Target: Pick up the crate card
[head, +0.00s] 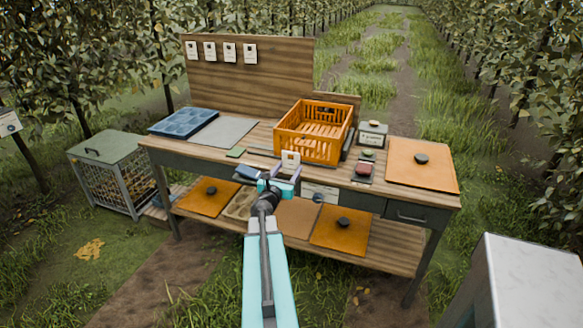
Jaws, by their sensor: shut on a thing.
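A small white crate card (290,158) with an orange mark stands upright just in front of the orange crate (318,151), over the table's front part. My gripper (284,178) is at the table's front edge, just below the card in the picture. It is shut, with the card seemingly held at its lower end; the exact contact between fingertips and card is too small to make out. Several more white cards (229,52) hang in a row on the wooden backboard (270,85).
The wooden table (260,135) also bears a blue tray (184,122), a grey sheet (224,132), an orange board with a black knob (421,166) and a small red-topped device (364,171). A lidded mesh bin (112,150) stands left. A pale box (530,285) is at the lower right.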

